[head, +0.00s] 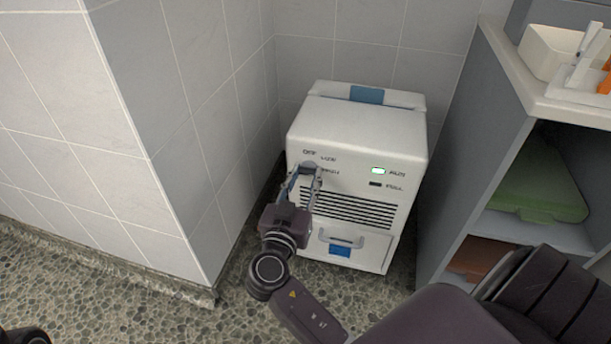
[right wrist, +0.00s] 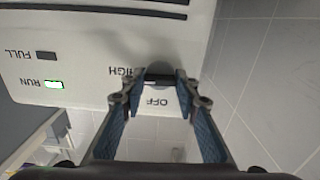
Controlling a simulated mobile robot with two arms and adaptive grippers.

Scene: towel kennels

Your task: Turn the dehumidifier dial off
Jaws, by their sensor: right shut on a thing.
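The white dehumidifier (head: 352,133) stands upright on the floor against the tiled wall. Its grey dial (head: 309,165) is at the upper left of the front, by the OFF, LOW and HIGH labels. My right gripper (head: 306,172) is shut on the dial, one finger on each side. In the right wrist view the dial (right wrist: 159,77) sits between the fingertips (right wrist: 159,88), with OFF and HIGH readable upside down nearby. The fingers partly hide the dial, and I cannot tell its setting. The RUN light (head: 378,171) glows green; the FULL light (head: 376,184) is dark.
A tiled wall corner (head: 205,210) stands close to the left of the dehumidifier. A grey shelf unit (head: 470,165) is close on its right, with a green item (head: 540,185) inside and a white bin (head: 548,52) on top. Pebbled floor lies in front.

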